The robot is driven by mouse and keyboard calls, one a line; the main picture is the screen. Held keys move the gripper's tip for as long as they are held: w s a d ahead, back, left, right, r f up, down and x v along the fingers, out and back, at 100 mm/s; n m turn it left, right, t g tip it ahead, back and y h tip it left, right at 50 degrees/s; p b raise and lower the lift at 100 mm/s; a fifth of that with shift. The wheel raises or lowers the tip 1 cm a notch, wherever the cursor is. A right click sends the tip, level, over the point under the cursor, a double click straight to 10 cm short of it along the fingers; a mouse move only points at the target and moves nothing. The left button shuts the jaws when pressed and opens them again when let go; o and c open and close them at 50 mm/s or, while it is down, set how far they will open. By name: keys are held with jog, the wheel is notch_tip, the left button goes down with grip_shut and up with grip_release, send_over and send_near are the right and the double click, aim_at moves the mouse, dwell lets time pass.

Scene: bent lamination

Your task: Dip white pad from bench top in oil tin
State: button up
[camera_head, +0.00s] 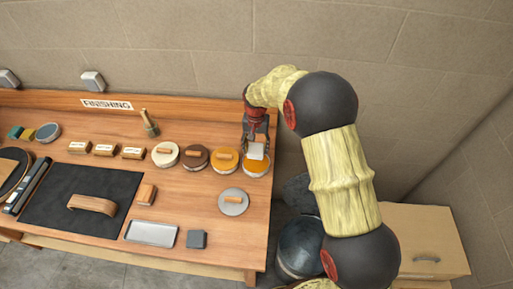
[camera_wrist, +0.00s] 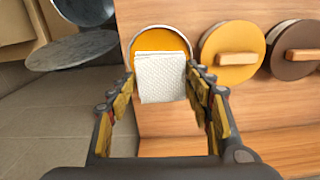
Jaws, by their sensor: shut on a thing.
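The white pad (camera_wrist: 162,78) is a small textured square between the fingers of my gripper (camera_wrist: 166,86). It also shows in the head view (camera_head: 256,151), just below my gripper (camera_head: 256,140). My gripper is shut on the pad and points down over the open oil tin (camera_head: 258,170). The tin is round with a pale rim and amber inside; in the wrist view its far part (camera_wrist: 160,36) shows behind the pad. The pad covers much of the opening. I cannot tell whether its lower edge touches the oil.
An orange round tin (camera_head: 225,167) with a wooden handle stands close left of the oil tin, then a brown one (camera_head: 195,164). A grey disc lid (camera_head: 230,209) lies in front. The bench's right edge is close by; a dark bucket (camera_head: 300,248) stands beyond it.

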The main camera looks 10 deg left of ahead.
jog(key=shift+f+b, duration=1.8)
jog(key=shift+f, duration=1.95)
jog(key=shift+r, duration=0.15)
jog(key=shift+r+p, duration=0.75)
jog(key=shift+r, duration=0.65)
jog(key=shift+r+p, duration=1.2)
jog(key=shift+r, duration=1.3)
